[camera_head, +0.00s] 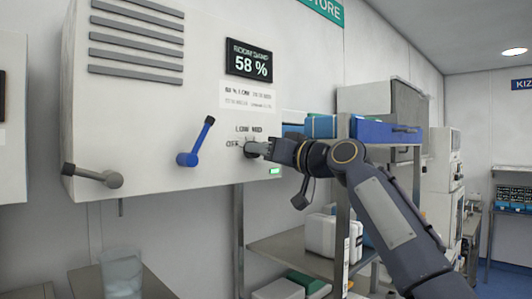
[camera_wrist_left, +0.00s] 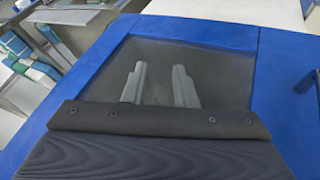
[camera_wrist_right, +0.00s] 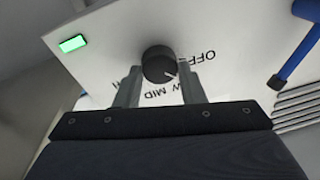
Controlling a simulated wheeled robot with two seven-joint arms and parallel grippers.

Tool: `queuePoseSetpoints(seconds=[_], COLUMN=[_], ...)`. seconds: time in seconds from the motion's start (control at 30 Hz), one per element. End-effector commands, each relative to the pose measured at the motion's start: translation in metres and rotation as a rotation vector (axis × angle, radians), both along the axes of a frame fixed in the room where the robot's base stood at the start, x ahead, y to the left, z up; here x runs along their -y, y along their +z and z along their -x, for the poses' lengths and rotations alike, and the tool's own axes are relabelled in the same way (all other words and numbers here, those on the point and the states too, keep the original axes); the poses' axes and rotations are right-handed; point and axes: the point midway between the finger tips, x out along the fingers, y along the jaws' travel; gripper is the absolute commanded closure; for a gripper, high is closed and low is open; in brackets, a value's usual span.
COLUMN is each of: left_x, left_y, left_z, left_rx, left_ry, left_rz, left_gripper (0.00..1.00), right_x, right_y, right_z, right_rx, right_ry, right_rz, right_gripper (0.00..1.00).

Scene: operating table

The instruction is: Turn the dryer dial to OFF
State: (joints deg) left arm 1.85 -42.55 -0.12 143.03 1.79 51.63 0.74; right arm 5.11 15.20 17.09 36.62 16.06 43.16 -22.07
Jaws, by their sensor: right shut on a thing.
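The dryer (camera_head: 145,120) is a white wall box with a display (camera_head: 249,60) reading 58 %. Its dial is a dark round knob (camera_wrist_right: 157,62) with a short white mark; labels OFF, LOW and MID show around it. In the right wrist view the mark seems to point toward the LOW side, but a finger partly covers that label. My right gripper (camera_head: 258,149) is at the dial, its fingers (camera_wrist_right: 160,88) shut on the knob from both sides. My left gripper (camera_wrist_left: 158,85) is open and empty, and out of the head view.
A blue lever (camera_head: 195,143) and a grey lever (camera_head: 92,175) stick out left of the dial. A green light (camera_head: 274,171) glows below it. A steel shelf (camera_head: 290,252) with containers stands at right. A blue-framed dark panel (camera_wrist_left: 225,75) lies beyond my left fingers.

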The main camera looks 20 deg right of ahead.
Motion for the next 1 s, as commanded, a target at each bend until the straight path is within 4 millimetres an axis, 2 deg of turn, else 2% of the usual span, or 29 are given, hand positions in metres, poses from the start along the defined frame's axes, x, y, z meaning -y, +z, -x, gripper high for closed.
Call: queuePoseSetpoints(seconds=[0.5,1.0], left_x=[0.0,0.0], left_y=[0.0035,0.0051], left_z=[0.0,0.0], left_rx=[0.0,0.0], left_ry=[0.0,0.0], left_rz=[0.0,0.0], left_gripper=[0.75,0.75], right_x=[-0.0012,-0.0012], right_y=[-0.0013,-0.0014], right_z=[-0.0012,-0.0012], right_rx=[0.134,0.182], right_ry=[0.006,0.007], right_rz=[0.404,0.541], right_gripper=[0.87,0.87])
